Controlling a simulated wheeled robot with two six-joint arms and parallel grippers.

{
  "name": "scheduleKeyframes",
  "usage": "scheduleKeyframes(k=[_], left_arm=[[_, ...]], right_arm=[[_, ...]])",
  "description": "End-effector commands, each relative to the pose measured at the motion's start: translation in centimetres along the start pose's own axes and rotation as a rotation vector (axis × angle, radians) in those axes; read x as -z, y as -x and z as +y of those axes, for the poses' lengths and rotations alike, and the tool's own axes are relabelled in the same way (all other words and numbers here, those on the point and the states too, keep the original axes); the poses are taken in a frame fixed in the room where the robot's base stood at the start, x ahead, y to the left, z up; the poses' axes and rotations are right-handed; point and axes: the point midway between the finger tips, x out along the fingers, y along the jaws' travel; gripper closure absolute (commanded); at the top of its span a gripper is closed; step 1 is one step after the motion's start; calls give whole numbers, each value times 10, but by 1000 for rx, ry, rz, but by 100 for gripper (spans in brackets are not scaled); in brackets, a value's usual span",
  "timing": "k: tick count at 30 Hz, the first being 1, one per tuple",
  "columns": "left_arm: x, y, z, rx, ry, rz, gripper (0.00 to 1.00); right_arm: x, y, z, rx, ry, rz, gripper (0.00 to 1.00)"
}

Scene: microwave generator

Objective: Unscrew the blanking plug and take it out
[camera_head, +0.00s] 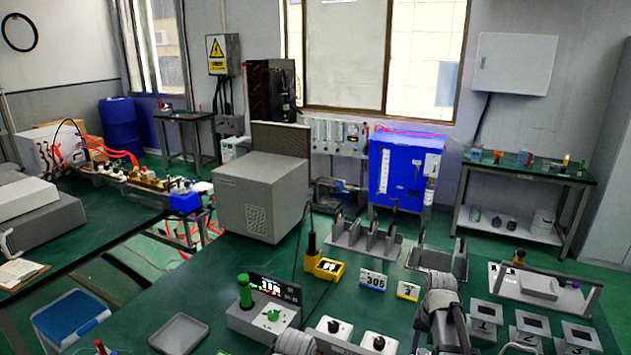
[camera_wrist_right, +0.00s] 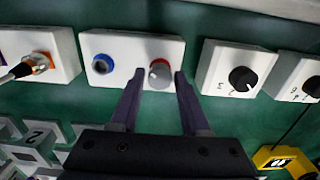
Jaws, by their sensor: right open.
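In the right wrist view, a white box (camera_wrist_right: 132,45) carries a blue ring socket (camera_wrist_right: 102,64) and a grey round cap with a red ring (camera_wrist_right: 160,72), which looks like the blanking plug. The plug is seated in the box. My right gripper (camera_wrist_right: 159,76) is open, its two dark fingertips on either side of the plug with visible gaps, so it is not gripped. I cannot tell how deep the fingers reach. In the head view, my right arm comes down at the lower right and hides this box. My left gripper is not visible.
White boxes with black knobs (camera_wrist_right: 237,68) stand beside the plug's box. A box with an orange socket and cable (camera_wrist_right: 38,58) is on its other side. In the head view, a yellow meter (camera_head: 325,266) and numbered trays (camera_head: 486,313) stand on the green bench.

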Motion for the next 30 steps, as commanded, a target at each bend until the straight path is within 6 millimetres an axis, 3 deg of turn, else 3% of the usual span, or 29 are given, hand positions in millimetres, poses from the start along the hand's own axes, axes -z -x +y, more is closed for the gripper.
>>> scheduleKeyframes(k=[25,30], left_arm=[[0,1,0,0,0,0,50],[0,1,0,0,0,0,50]], right_arm=[[0,1,0,0,0,0,54],[0,1,0,0,0,0,73]])
